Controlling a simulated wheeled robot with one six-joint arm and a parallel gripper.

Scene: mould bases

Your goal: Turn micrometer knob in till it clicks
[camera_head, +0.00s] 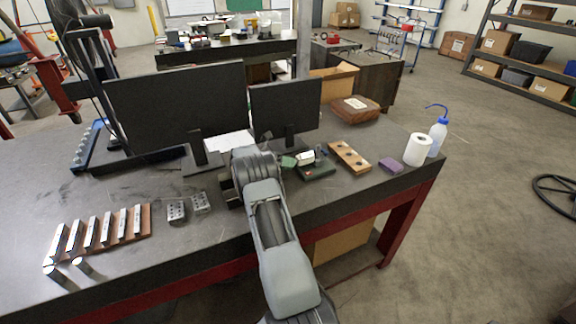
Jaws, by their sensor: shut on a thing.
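My arm (272,238) reaches from the bottom edge up over the workbench. Its far end (252,164) is over the bench in front of the two monitors. My gripper and its fingertips are hidden behind the arm, so its grip cannot be seen. I cannot make out the micrometer or its knob; it may be hidden behind my arm. A dark part (230,192) shows at the left of the arm's end, too unclear to name.
Two drilled metal blocks (176,211) and a wooden rack of metal bars (108,238) lie left. Right are a dark green case (317,171), a holed wooden block (349,157), a purple block (391,166), a paper roll (418,150) and a bottle (437,138). Monitors (178,105) stand behind.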

